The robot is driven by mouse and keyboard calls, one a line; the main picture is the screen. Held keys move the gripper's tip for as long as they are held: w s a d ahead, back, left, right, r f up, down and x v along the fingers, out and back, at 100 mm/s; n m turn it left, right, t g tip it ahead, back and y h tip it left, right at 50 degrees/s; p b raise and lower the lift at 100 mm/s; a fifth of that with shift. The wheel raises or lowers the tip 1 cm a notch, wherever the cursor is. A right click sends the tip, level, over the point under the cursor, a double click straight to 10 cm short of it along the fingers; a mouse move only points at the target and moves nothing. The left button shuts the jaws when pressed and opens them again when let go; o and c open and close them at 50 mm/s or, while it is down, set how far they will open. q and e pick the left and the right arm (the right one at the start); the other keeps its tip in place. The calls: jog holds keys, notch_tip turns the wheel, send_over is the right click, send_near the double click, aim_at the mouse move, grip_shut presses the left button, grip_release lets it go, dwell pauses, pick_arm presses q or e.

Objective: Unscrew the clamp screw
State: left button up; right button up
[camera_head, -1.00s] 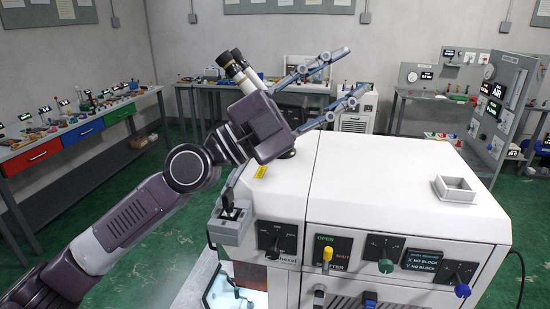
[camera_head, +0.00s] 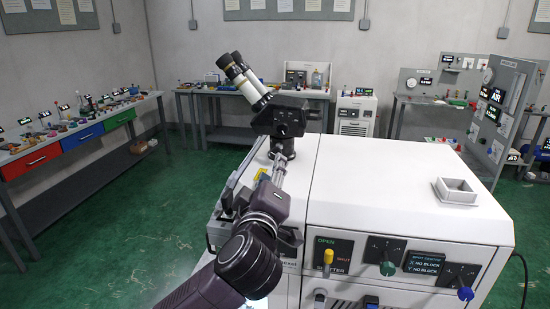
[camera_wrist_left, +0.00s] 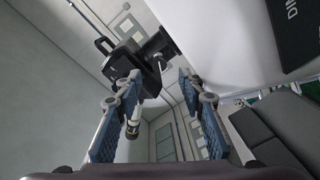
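The white machine (camera_head: 385,195) stands in front of me, with a microscope (camera_head: 280,118) mounted on its top left. I cannot make out the clamp screw; it may be hidden behind my left arm or too small to tell. My left gripper (camera_head: 279,170) is near the microscope's lower post, pointing away from me and mostly hidden by its own wrist in the head view. In the left wrist view, its two blue-padded fingers (camera_wrist_left: 160,105) are apart with nothing between the pads; the dark microscope body (camera_wrist_left: 140,65) shows beyond them. My right gripper is not in view.
The machine's front panel has a yellow shutter lever (camera_head: 328,258), a green knob (camera_head: 387,268) and a blue knob (camera_head: 465,293). A small square tray (camera_head: 456,191) sits on its top right. Benches stand along the walls. The machine's top middle is clear.

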aim_at(276, 153)
pick_arm(q)
jog(key=w, duration=0.2)
jog(key=w+p, duration=0.1)
jog(key=w, duration=0.1)
jog(key=w+p, duration=0.1)
jog(key=w, duration=0.1)
jog(key=shift+d+r, duration=0.15)
jog(key=shift+d, duration=0.1)
jog(key=shift+w, duration=0.5)
jog(key=shift+c, duration=0.6)
